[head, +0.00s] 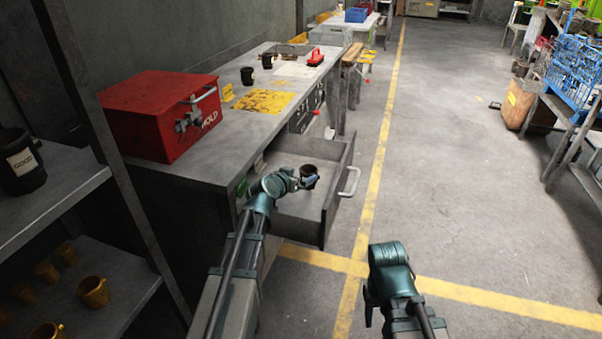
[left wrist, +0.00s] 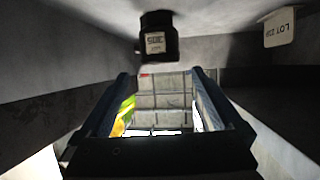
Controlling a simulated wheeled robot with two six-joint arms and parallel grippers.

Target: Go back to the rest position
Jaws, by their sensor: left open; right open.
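My left gripper (head: 307,183) reaches into the open drawer (head: 326,212) of the workbench. A dark mug (head: 310,171) with a pale label stands in the drawer beside it. In the left wrist view the two fingers (left wrist: 160,76) are spread with nothing between them, and the mug (left wrist: 157,38) is just beyond the tips. My right arm is folded low at the bottom of the head view. Its gripper (head: 369,308) shows only in part, over the floor, with nothing seen in it.
The bench (head: 225,127) bears a red mold box (head: 161,114), a yellow sheet (head: 264,101) and dark mugs. A shelf rack (head: 74,211) with mugs stands at the left. A label card (left wrist: 279,28) hangs near the drawer.

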